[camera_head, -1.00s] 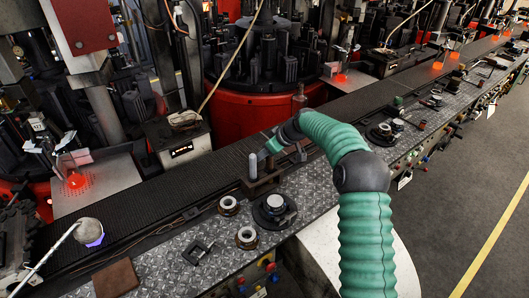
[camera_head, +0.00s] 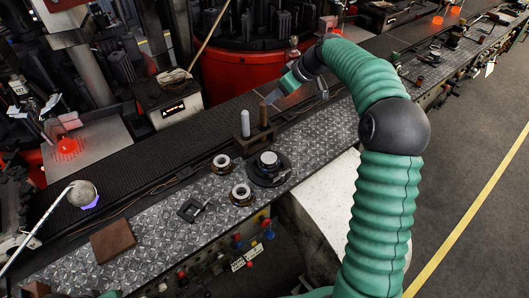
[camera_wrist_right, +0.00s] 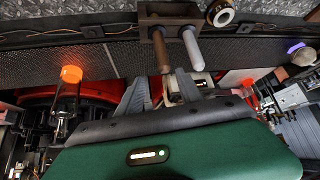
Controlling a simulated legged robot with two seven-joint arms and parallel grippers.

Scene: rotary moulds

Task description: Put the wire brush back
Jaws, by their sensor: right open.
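The wire brush (camera_head: 264,115) shows as a brown upright handle standing in a dark brown holder (camera_head: 254,140) on the bench; its bristles cannot be made out. A pale grey cylinder (camera_head: 245,124) stands beside it in the same holder. In the right wrist view, the brush handle (camera_wrist_right: 160,48) and the grey cylinder (camera_wrist_right: 190,46) jut from the holder (camera_wrist_right: 172,14). My right gripper (camera_head: 298,94) is open and empty, behind and to the right of the holder, apart from the handle. Its fingers (camera_wrist_right: 160,93) also show apart in the right wrist view. My left gripper is out of view.
Metal rings (camera_head: 241,194) and a dark round mould part (camera_head: 268,167) lie on the tread-plate bench in front of the holder. A dark belt (camera_head: 130,180) runs behind it. A red machine (camera_head: 235,75) stands at the back.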

